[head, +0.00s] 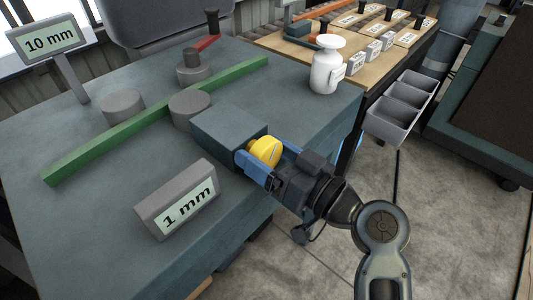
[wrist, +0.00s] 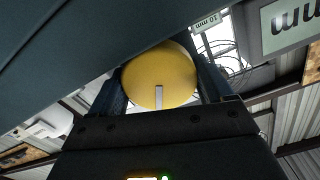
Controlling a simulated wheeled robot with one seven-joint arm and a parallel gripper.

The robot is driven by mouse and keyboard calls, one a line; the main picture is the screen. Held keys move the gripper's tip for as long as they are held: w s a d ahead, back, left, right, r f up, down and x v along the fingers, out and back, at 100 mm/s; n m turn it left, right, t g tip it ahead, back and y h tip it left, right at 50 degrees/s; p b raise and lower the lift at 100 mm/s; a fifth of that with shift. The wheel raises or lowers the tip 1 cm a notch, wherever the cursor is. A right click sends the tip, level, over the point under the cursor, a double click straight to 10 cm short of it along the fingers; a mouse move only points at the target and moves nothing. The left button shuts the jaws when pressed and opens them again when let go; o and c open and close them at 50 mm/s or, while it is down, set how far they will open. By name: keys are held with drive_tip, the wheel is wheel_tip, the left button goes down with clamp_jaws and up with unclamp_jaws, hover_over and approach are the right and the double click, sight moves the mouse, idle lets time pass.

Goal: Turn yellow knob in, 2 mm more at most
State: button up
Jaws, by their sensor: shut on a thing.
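The yellow knob (head: 265,151) sits on the right end of a dark grey-green block (head: 228,136) on the bench. My gripper (head: 264,160) reaches in from the lower right, its blue fingers on either side of the knob, shut on it. In the wrist view the knob (wrist: 160,76) fills the space between the fingers, with a pale vertical mark at its lower middle. A sign reading "1 mm" (head: 178,200) stands in front of the block. A sign reading "10 mm" (head: 52,40) stands at the back left. How far the knob is turned in cannot be read.
A long green bar (head: 150,122) lies across the bench, beside grey cylinders (head: 124,106) and (head: 190,108). A red-handled lever (head: 205,44) stands behind it. A white bottle (head: 326,70) stands near the right edge. Grey bins (head: 398,112) hang beyond the bench.

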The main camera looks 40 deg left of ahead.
sight(271, 158)
idle(0.3)
drive_tip(key=o, duration=1)
drive_tip(key=shift+c, duration=0.2)
drive_tip(key=d, duration=0.3)
drive_tip(key=d+b, duration=0.1)
drive_tip(key=d, duration=0.2)
drive_tip(key=shift+s+d, duration=0.2)
drive_tip(key=shift+d, duration=0.7)
